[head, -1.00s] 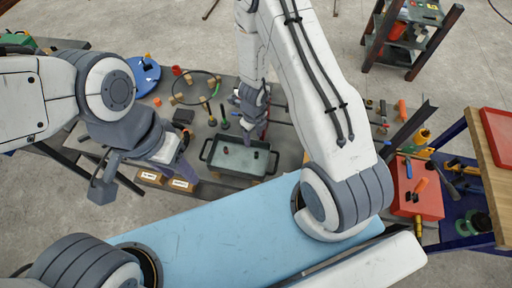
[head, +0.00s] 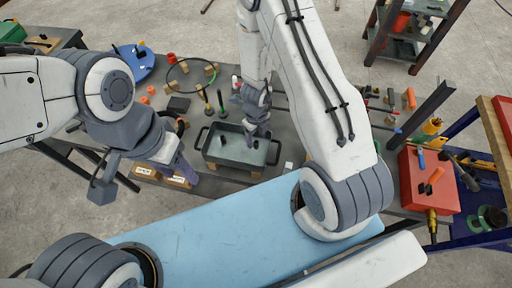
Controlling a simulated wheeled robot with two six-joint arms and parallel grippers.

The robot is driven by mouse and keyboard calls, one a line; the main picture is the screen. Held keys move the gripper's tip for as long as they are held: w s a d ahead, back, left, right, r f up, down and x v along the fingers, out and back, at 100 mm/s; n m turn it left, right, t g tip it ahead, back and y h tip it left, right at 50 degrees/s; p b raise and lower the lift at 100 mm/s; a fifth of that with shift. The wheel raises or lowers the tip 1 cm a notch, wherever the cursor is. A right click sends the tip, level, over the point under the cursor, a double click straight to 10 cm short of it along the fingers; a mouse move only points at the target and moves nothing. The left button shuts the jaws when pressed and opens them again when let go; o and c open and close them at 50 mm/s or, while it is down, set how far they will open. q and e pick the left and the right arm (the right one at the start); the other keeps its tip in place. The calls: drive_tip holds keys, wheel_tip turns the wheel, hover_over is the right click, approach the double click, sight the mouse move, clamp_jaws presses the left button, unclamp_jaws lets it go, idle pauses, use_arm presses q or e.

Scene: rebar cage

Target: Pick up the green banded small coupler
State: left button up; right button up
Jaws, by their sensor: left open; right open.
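A dark grey tray (head: 226,157) with side handles sits on the workbench, near the middle of the head view. Small dark pieces (head: 222,141) stand in it, too small to tell apart. I cannot make out a green band on any of them, so I cannot tell which is the green banded small coupler. My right gripper (head: 256,131) is open, pointing down over the back right part of the tray. It partly hides what lies below it. My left gripper (head: 188,174) is open, left of the tray near the bench's front edge, and seems empty.
Behind the tray lie a black ring (head: 213,71) with wooden blocks, a blue disc (head: 133,63) and upright rods. A red toolbox (head: 424,188) stands at the right. A small white block (head: 289,165) is right of the tray. A dark shelf (head: 408,32) stands behind.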

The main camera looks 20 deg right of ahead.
sight(256, 142)
wheel_tip(256, 142, down, 3)
drive_tip(key=shift+f+b, duration=0.1)
drive_tip(key=shift+b, duration=1.15)
use_arm(q)
wheel_tip(256, 142, down, 4)
drive_tip(key=shift+r, duration=0.25)
use_arm(e)
clamp_jaws()
